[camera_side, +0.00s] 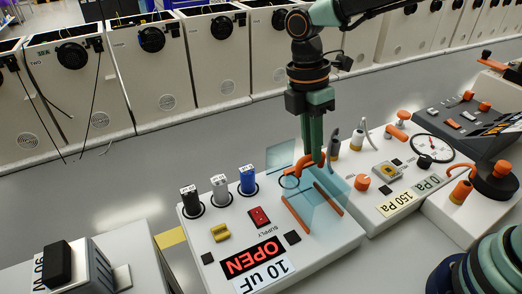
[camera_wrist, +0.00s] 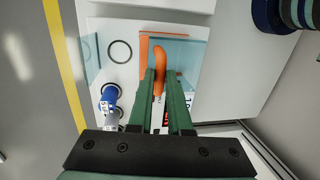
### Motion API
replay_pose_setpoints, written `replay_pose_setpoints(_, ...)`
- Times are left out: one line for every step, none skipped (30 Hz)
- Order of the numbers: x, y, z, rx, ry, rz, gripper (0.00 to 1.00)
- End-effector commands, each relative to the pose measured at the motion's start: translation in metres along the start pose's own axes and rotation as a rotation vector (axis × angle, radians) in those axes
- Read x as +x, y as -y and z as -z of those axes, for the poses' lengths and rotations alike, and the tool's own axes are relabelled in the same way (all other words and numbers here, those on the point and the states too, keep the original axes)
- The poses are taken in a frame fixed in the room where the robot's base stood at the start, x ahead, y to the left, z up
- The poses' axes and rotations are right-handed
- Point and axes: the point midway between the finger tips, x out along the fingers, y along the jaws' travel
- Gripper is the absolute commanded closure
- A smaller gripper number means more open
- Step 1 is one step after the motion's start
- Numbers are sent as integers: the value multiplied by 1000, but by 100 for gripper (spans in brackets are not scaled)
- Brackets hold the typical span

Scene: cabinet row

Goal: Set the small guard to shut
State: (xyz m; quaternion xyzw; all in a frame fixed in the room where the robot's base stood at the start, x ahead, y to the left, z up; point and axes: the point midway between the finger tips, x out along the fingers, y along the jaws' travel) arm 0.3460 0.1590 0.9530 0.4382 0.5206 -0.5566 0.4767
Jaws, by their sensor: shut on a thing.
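The small guard (camera_side: 327,196) is a see-through blue cover on the white panel box, in the middle of the side view. Part of it stands up from the panel; how far it is tilted is hard to tell. Its clear blue sheet also shows in the wrist view (camera_wrist: 190,52). My gripper (camera_side: 316,160) points down at the guard, its fingers closed on an orange handle (camera_side: 303,166). In the wrist view the orange handle (camera_wrist: 158,80) lies between my green fingers (camera_wrist: 160,88). A red display (camera_side: 255,258) on the box reads OPEN.
Grey floor lies behind.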

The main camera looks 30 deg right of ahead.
Motion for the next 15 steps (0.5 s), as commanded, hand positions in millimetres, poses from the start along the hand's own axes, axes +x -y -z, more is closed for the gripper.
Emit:
replay_pose_setpoints(-1, 0, 0, 0, -1, -2, 100)
replay_pose_setpoints(-1, 0, 0, 0, -1, -2, 100)
replay_pose_setpoints(-1, 0, 0, 0, -1, -2, 100)
replay_pose_setpoints(-1, 0, 0, 0, -1, -2, 100)
replay_pose_setpoints(-1, 0, 0, 0, -1, -2, 100)
replay_pose_setpoints(-1, 0, 0, 0, -1, -2, 100)
replay_pose_setpoints(-1, 0, 0, 0, -1, -2, 100)
replay_pose_setpoints(-1, -1, 0, 0, -1, -2, 100)
replay_pose_setpoints(-2, -3, 0, 1, -1, -2, 100)
replay_pose_setpoints(-2, -5, 0, 1, -2, -2, 100)
replay_pose_setpoints(-3, -8, 0, 1, -2, -2, 100)
replay_pose_setpoints(-3, -12, 1, 2, -3, -2, 100)
replay_pose_setpoints(-4, -16, 1, 2, -4, -2, 100)
replay_pose_setpoints(-5, -21, 1, 2, -5, -1, 100)
replay_pose_setpoints(-6, -27, 1, 3, -5, 0, 100)
